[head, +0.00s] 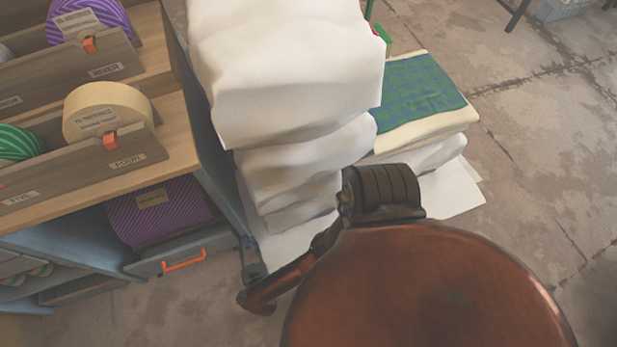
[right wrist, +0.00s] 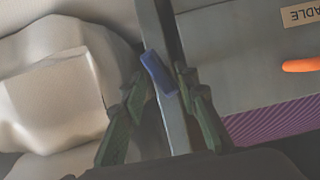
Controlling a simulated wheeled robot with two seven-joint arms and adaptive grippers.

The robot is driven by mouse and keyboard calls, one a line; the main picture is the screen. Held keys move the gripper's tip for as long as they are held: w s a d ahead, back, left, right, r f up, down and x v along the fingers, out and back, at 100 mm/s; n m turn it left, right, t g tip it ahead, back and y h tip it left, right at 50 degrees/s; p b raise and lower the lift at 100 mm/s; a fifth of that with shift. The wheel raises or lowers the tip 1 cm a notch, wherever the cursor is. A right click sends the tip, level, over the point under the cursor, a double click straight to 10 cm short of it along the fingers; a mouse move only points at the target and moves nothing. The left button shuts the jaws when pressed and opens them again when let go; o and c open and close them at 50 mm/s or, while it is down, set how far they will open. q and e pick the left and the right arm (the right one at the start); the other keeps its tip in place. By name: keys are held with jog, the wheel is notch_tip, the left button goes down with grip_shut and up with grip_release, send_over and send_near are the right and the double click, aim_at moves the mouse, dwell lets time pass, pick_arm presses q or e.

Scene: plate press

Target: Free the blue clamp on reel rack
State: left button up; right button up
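The blue clamp (right wrist: 158,72) sits at the edge of the reel rack, slightly tilted across a narrow grey upright panel. The reel rack (head: 205,165) stands at the left in the head view. My right gripper (right wrist: 162,76) has one finger on each side of the clamp and the panel edge. Its fingers are apart, and I cannot tell whether they touch the clamp. In the head view the right gripper (head: 248,258) is small and dark at the rack's lower front corner, and the clamp cannot be made out there. My left gripper is out of view.
White fabric stacks (head: 295,80) stand close to the rack's right side, with a blue-green folded cloth (head: 420,90) behind. A drawer with an orange handle (head: 184,260) is beside the gripper. Reels (head: 107,110) sit on shelves. Open floor (head: 545,140) lies right.

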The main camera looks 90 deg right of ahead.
jog(key=p+v, duration=0.3)
jog(key=v, duration=0.5)
notch_tip(320, 180, up, 7)
jog(key=d+n+t+y+p, duration=0.3)
jog(key=n+t+y+p, duration=0.45)
jog(key=p, duration=0.45)
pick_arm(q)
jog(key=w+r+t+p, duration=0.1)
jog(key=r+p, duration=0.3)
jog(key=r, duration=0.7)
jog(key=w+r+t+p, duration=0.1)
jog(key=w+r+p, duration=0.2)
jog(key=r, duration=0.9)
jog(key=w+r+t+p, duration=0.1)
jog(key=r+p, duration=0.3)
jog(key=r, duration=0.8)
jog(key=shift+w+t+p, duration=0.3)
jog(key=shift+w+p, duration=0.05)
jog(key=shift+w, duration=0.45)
pick_arm(e)
jog(key=s+f+n+g+y, duration=0.1)
jog(key=s+n+g+y, duration=0.1)
jog(key=s, duration=1.3)
jog(key=s+f+n+g+y, duration=0.2)
jog(key=s+n+g+y, duration=0.1)
jog(key=s, duration=1.1)
jog(key=shift+s+d+f+n+g+y, duration=0.2)
jog(key=shift+s+f+n+g+y, duration=0.15)
jog(key=shift+n+g, duration=0.65)
